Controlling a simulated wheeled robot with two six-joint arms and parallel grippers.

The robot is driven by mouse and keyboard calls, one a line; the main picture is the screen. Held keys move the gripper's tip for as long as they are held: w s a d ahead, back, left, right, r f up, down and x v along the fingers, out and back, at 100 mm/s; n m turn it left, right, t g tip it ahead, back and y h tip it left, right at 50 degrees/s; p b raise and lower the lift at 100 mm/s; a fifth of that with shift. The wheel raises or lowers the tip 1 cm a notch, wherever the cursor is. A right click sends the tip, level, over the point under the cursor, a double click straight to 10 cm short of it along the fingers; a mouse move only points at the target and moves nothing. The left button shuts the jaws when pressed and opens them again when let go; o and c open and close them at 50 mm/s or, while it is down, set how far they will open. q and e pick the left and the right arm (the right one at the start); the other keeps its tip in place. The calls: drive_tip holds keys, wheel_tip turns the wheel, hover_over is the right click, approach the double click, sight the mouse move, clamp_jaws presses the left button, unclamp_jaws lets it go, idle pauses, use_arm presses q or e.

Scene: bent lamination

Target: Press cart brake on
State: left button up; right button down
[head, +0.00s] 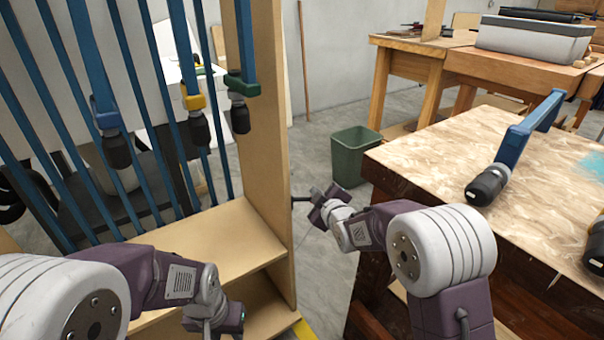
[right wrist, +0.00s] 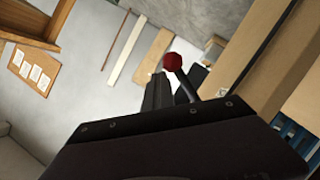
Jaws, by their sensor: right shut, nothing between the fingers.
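The clamp cart is a light wooden rack (head: 262,120) with blue clamps, at the left of the head view. A dark lever with a red ball knob (right wrist: 172,62) shows in the right wrist view, in front of the cart's wood; I take it for the brake lever. My right gripper (head: 312,198) is at the cart's right side panel, shut and empty. In the right wrist view its dark fingers (right wrist: 160,88) are beside the knob; I cannot tell whether they touch. My left gripper (head: 232,318) is low before the cart's shelf, its fingers not clearly visible.
A workbench (head: 470,150) with a blue clamp (head: 520,140) stands at the right. A green bin (head: 354,157) is on the floor behind the gap between cart and bench. My right arm lies across that gap. Another bench (head: 420,50) stands farther back.

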drive_tip(key=shift+f, duration=0.2)
drive_tip(key=p+v, duration=0.3)
drive_tip(key=v, duration=0.4)
drive_tip(key=shift+s+r, duration=0.2)
drive_tip(key=shift+s, duration=0.1)
